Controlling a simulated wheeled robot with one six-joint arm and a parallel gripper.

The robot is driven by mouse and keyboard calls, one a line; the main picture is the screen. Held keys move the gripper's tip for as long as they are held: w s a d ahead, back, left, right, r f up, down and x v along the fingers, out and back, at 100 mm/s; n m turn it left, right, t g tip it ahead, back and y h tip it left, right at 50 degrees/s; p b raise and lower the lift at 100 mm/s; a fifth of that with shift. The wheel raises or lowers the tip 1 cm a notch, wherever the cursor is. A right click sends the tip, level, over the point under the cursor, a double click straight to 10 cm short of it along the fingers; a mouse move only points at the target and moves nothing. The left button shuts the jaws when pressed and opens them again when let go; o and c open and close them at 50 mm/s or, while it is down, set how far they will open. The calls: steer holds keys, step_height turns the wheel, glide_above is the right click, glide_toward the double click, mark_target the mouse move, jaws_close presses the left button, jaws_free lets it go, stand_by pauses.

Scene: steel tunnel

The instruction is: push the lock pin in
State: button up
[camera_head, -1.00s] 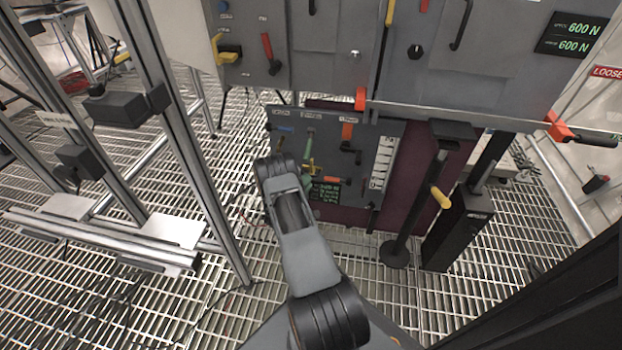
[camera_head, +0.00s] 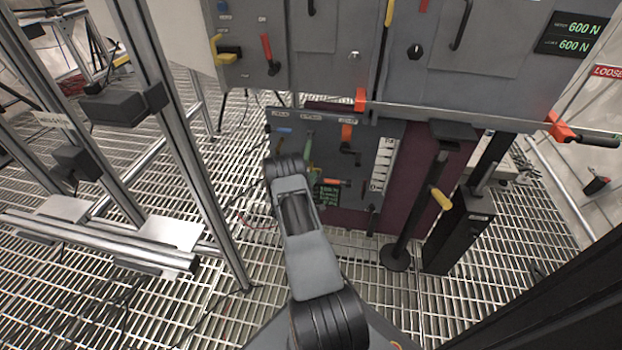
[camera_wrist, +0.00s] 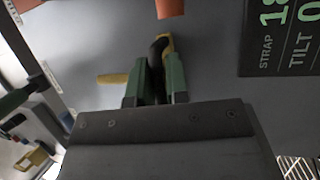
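My gripper (camera_wrist: 157,82) shows in the wrist view as two green fingers with a narrow gap, close in front of a grey panel (camera_wrist: 90,35). A dark curved piece with a yellow edge (camera_wrist: 167,45) shows at and beyond the fingertips; I cannot tell whether the fingers grip it. A short yellow bar (camera_wrist: 112,79) sticks out to the left of the fingers. I cannot tell which of these is the lock pin. In the head view my arm covers most of the gripper, in front of the lower grey panel (camera_head: 375,133).
A display (camera_wrist: 285,38) reading STRAP and TILT is at the wrist view's upper right. An orange part (camera_wrist: 170,8) is at its top. In the head view, a horizontal bar (camera_head: 450,115) crosses above the panel, a black post (camera_head: 412,220) stands right, and a metal frame (camera_head: 185,150) left.

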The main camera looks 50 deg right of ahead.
jaws_close()
step_height(320, 180, up, 4)
steer(key=shift+f+p, duration=0.15)
steer(key=shift+p, duration=1.05)
steer(key=shift+f, duration=0.1)
steer(key=o, duration=0.5)
jaws_free()
